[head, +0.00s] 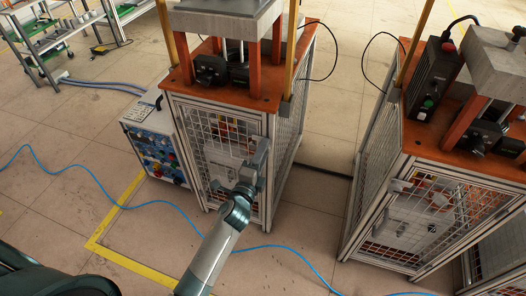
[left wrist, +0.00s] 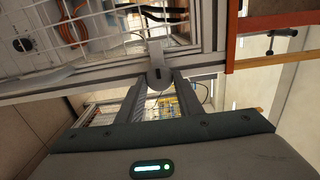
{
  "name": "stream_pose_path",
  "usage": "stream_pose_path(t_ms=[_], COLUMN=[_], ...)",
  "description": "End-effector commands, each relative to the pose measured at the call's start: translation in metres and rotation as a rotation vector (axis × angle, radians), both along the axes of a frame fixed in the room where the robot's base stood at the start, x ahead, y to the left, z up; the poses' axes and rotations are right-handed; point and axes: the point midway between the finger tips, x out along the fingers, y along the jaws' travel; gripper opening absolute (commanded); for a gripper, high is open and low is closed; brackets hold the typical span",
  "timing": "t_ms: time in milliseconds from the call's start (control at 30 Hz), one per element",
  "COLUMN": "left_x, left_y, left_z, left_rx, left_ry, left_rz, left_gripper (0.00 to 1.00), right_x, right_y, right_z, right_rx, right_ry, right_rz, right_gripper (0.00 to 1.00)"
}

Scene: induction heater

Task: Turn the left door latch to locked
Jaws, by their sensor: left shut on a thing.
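My left gripper (head: 254,172) reaches up from below to the front of the left heater cabinet, at the right side of its wire-mesh door (head: 222,150). In the left wrist view the grey, round-ended door latch (left wrist: 157,74) sits at the door frame's edge. The two fingers of the left gripper (left wrist: 157,84) come up on either side of its end and are shut on it. The latch lies crosswise to the frame bar there. In the head view the gripper hides it. My right gripper is not in view.
A second heater cabinet with a mesh door (head: 425,215) stands at the right. A control box (head: 155,140) stands left of the first cabinet. A blue cable (head: 95,178) crosses the floor, near a yellow floor line (head: 125,262). Open floor lies in front of the cabinets.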

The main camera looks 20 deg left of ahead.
Motion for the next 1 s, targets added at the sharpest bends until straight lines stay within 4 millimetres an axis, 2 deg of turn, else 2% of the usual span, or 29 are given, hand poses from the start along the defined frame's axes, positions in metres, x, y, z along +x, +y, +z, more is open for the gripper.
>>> stream_pose_path(t_ms=[267,300,367,767,1000], left_x=[0.0,0.0,0.0,-0.002,-0.021], left_y=[0.0,0.0,0.0,0.0,0.001], left_z=[-0.001,-0.001,-0.001,0.0,-0.001], left_rx=[0.003,0.003,0.002,0.001,0.001], left_ry=[0.001,0.001,0.001,0.001,0.001], left_rz=[0.0,0.0,0.0,0.0,0.0], left_gripper=[0.1,0.35,0.49,0.5,0.5], right_x=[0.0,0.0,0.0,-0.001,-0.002], right_y=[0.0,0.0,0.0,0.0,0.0], right_z=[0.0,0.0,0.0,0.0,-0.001], right_rx=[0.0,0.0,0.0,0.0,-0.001], right_ry=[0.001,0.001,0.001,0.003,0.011], right_rz=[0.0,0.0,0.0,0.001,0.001], right_gripper=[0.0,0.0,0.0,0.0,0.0])
